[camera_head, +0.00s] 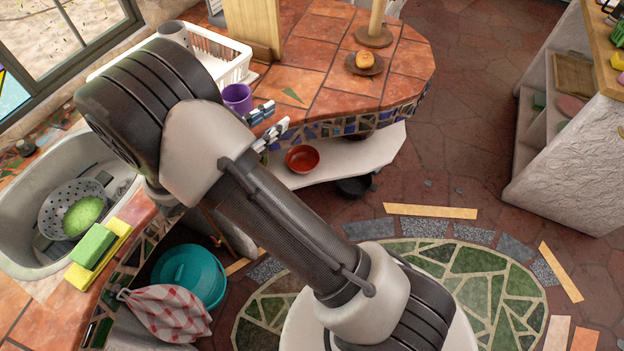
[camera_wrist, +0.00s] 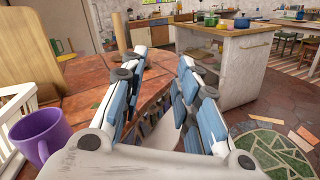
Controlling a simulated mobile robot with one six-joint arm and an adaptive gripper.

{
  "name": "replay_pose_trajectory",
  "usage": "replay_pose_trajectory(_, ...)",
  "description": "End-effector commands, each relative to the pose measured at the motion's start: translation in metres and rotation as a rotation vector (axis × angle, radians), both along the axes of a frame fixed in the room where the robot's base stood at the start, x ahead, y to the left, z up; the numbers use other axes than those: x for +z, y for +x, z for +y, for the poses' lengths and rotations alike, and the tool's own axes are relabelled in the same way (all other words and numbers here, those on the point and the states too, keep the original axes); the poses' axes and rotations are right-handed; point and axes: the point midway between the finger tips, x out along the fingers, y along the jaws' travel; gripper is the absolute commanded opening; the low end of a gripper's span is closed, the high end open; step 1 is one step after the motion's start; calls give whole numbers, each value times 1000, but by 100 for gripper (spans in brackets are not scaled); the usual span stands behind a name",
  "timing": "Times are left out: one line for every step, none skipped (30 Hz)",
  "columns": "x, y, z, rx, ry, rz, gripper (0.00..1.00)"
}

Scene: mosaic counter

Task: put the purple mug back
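The purple mug (camera_head: 238,97) stands upright on the tiled counter, beside the white dish rack. It also shows in the wrist view (camera_wrist: 40,138) at the lower left, to the left of my gripper. My gripper (camera_wrist: 160,75) is open, with its two fingers apart and nothing between them. In the head view my gripper (camera_head: 268,125) is at the counter's edge, just right of and in front of the mug. My arm covers part of the counter near the mug.
The white dish rack (camera_head: 234,62) stands behind the mug with a grey cup (camera_head: 174,33). A wooden board (camera_head: 253,25) stands beside it. A plate with a bun (camera_head: 365,62) is further right. A red bowl (camera_head: 302,158) sits on the shelf below. The sink (camera_head: 40,190) is at left.

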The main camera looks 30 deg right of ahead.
Motion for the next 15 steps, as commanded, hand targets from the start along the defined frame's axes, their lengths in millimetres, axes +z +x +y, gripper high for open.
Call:
replay_pose_trajectory(19, -16, -19, -81, 87, -35, 29)
replay_pose_trajectory(25, -27, -28, -127, 141, -52, 29)
replay_pose_trajectory(33, -42, -39, -188, 212, -77, 29)
replay_pose_trajectory(39, -53, -46, -231, 267, -97, 29)
replay_pose_trajectory(43, -65, -52, -274, 321, -119, 29)
replay_pose_trajectory(48, -81, -59, -328, 397, -149, 29)
replay_pose_trajectory(52, -93, -63, -368, 454, -174, 29)
replay_pose_trajectory(54, -105, -66, -407, 511, -201, 29)
replay_pose_trajectory(57, -121, -69, -456, 589, -238, 29)
replay_pose_trajectory(59, -132, -69, -490, 647, -268, 29)
replay_pose_trajectory(61, -142, -69, -523, 706, -299, 29)
replay_pose_trajectory(62, -156, -68, -565, 785, -343, 29)
replay_pose_trajectory(63, -166, -66, -597, 844, -377, 29)
replay_pose_trajectory(64, -175, -64, -623, 904, -411, 29)
replay_pose_trajectory(65, -187, -59, -659, 983, -461, 29)
